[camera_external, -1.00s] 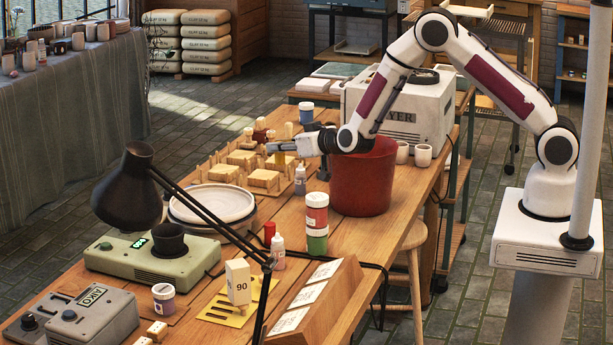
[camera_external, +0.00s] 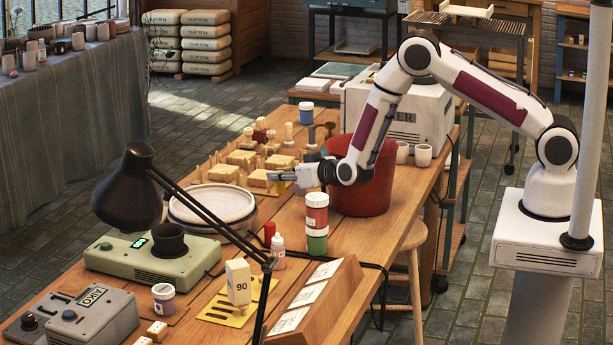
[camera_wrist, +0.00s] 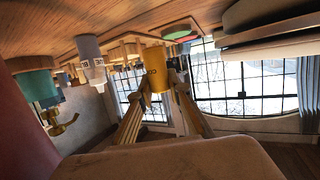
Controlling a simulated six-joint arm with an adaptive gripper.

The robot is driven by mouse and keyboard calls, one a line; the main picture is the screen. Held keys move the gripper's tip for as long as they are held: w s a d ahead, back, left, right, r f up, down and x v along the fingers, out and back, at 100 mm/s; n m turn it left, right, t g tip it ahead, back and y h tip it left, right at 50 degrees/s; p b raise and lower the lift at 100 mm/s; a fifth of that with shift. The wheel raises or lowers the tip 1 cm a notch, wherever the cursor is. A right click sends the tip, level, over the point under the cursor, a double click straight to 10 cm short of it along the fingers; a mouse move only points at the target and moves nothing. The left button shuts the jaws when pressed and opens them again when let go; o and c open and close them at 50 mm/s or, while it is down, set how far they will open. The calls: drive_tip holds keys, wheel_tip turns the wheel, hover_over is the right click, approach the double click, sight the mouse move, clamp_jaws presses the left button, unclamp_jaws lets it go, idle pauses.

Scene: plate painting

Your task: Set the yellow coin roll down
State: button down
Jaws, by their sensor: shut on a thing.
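My gripper (camera_external: 279,178) is over the workbench, between the wooden blocks and the stack of plates. It is shut on the yellow coin roll, a small yellow cylinder (camera_wrist: 155,68) that shows between the fingertips in the wrist view. In the outside view only a small yellow patch of it (camera_external: 279,187) shows just under the fingers. The wrist view is upside down, with the wooden tabletop along its top. The roll's end is close to the tabletop, but I cannot tell whether it touches.
A red bucket (camera_external: 362,180) stands right of my gripper, under my forearm. Stacked plates (camera_external: 213,203) lie to the left and nearer the camera. Wooden blocks (camera_external: 243,158) stand behind. A red-and-green jar stack (camera_external: 317,222) stands in front. A grey bottle (camera_wrist: 90,52) shows near the roll.

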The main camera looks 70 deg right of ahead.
sight(284, 187)
drive_tip(key=shift+f, duration=1.9)
drive_tip(key=shift+f, duration=0.15)
drive_tip(key=c, duration=1.9)
unclamp_jaws()
drive_tip(key=shift+v, duration=6.05)
drive_tip(key=shift+d, duration=0.1)
drive_tip(key=shift+r, duration=0.25)
